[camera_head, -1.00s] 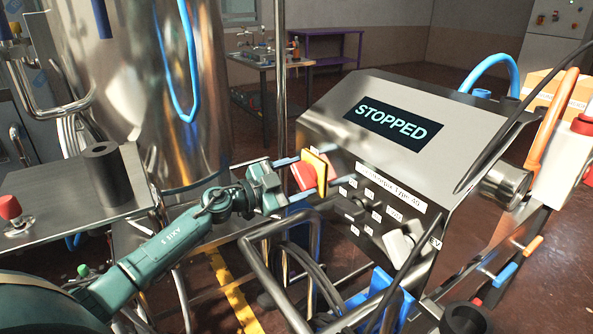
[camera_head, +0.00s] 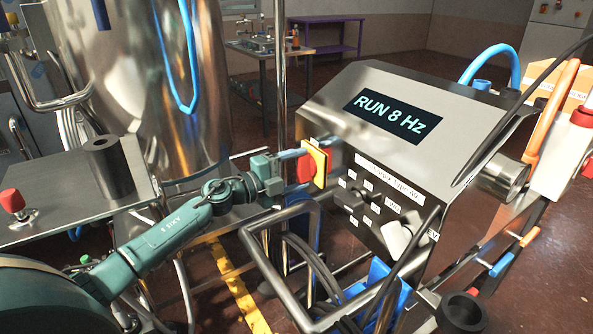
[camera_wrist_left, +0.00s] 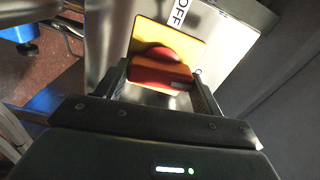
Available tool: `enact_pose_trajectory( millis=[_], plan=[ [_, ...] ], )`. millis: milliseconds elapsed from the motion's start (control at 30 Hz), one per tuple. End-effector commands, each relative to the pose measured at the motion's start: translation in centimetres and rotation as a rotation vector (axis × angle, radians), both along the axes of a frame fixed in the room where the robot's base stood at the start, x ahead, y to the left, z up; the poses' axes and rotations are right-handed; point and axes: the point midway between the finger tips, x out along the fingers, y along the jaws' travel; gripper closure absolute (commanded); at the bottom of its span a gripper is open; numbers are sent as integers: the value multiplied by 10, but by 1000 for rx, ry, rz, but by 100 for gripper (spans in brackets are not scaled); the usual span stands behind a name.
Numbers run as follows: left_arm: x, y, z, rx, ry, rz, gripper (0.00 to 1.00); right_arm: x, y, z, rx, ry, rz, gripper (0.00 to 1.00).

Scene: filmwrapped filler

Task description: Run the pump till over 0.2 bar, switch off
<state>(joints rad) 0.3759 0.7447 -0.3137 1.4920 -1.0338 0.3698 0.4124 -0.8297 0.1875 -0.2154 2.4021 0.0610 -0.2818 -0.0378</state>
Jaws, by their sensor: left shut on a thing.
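The pump's control box (camera_head: 400,85) has a tilted top with a display (camera_head: 393,114) that reads "RUN 8 Hz". A red rotary switch handle (camera_head: 304,166) on a yellow plate (camera_head: 318,165) sits at the left of the box's front panel. My left gripper (camera_head: 300,166) is shut on the red handle. In the left wrist view the red handle (camera_wrist_left: 160,70) lies between the two fingers, with the yellow plate (camera_wrist_left: 190,40) behind it and an "OFF" label (camera_wrist_left: 180,12) near the plate's edge. My right gripper is not in view. No pressure reading is legible.
A black knob (camera_head: 352,200) and a grey knob (camera_head: 397,238) sit on the panel among small labels. A metal tube frame (camera_head: 270,250) and hoses stand below it.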

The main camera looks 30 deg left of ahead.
Motion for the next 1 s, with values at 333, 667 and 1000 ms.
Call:
enact_pose_trajectory(
  millis=[333,667,1000],
  plan=[
    [0,0,-1,59,-32,-1,55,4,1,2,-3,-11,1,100],
    [0,0,-1,60,-33,-1,55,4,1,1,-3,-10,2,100],
    [0,0,0,59,-34,-1,11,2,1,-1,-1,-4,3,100]
  ],
)
